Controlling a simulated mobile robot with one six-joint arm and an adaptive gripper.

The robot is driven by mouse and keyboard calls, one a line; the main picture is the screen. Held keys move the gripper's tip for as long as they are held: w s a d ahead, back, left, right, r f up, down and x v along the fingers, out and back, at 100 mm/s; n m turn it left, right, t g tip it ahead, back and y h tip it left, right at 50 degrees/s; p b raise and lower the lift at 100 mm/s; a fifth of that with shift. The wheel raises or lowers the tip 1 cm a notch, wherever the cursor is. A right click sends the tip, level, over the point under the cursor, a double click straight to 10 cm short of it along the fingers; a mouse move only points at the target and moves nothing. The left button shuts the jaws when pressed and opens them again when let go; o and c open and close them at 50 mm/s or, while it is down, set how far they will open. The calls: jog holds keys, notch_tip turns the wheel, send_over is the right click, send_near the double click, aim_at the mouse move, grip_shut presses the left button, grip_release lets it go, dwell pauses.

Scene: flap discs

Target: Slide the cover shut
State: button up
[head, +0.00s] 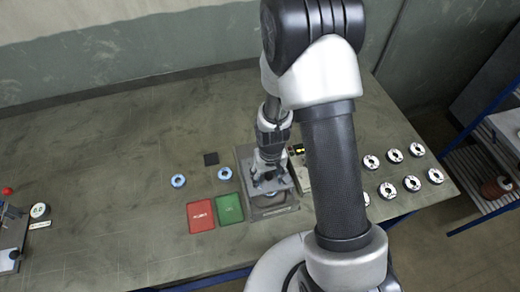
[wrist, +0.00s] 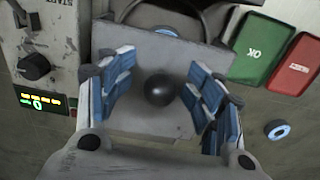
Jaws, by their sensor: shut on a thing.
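A grey box-like fixture (head: 272,208) stands on the table in the head view, under my gripper (head: 268,181). In the wrist view, its flat grey cover (wrist: 150,52) lies below my gripper (wrist: 158,82) and carries a round black knob (wrist: 160,90). The finger contact is partly hidden, and a dark curved rim (wrist: 165,8) shows past the cover's far edge.
A control box (wrist: 40,45) with a START label, black knob and lit display stands beside the fixture. A green OK pad (head: 229,209) and a red pad (head: 201,215) lie left of it. Blue discs (head: 178,181) lie farther left; several white-and-black discs (head: 388,190) lie right.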

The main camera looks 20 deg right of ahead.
aim_at(272, 192)
jog(key=shift+s+f, duration=0.15)
jog(key=shift+s, duration=2.15)
jog(key=shift+o, duration=1.2)
jog(key=shift+w, duration=0.15)
jog(key=shift+c, duration=0.6)
jog(key=shift+w+r, duration=0.1)
jog(key=shift+r, duration=0.4)
jog(key=shift+c, duration=0.4)
notch_tip(272, 192, up, 7)
jog(key=p, duration=0.5)
jog(key=shift+r+p, duration=0.15)
jog(key=shift+p, duration=0.15)
